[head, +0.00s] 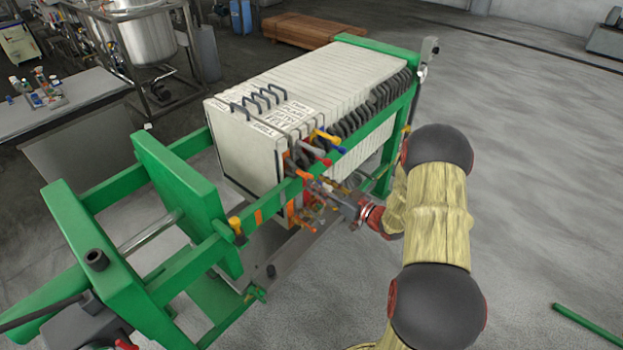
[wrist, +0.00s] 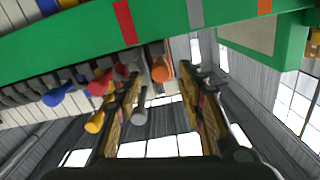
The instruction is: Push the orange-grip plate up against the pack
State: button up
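The orange grip (wrist: 161,70) shows in the wrist view just under the green rail, between the lines of my two fingers. I cannot tell whether a finger touches it. In the head view, the light grey front plate (head: 240,150) stands upright at the near end of the pack (head: 330,80). My gripper (head: 326,188) is low beside the right rail near the coloured grips, partly hidden by the rail and grips. In the wrist view my gripper (wrist: 164,78) has its fingers apart and holds nothing.
Yellow (head: 328,137), blue (head: 336,148) and red (head: 322,161) grips stick out close to my gripper. The green side rail (head: 345,150) runs past them. A green end frame (head: 180,185) stands at the near left, with a gap before the front plate.

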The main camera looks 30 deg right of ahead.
jog(key=shift+b+x, duration=0.4)
jog(key=shift+x, duration=1.7)
grip_shut()
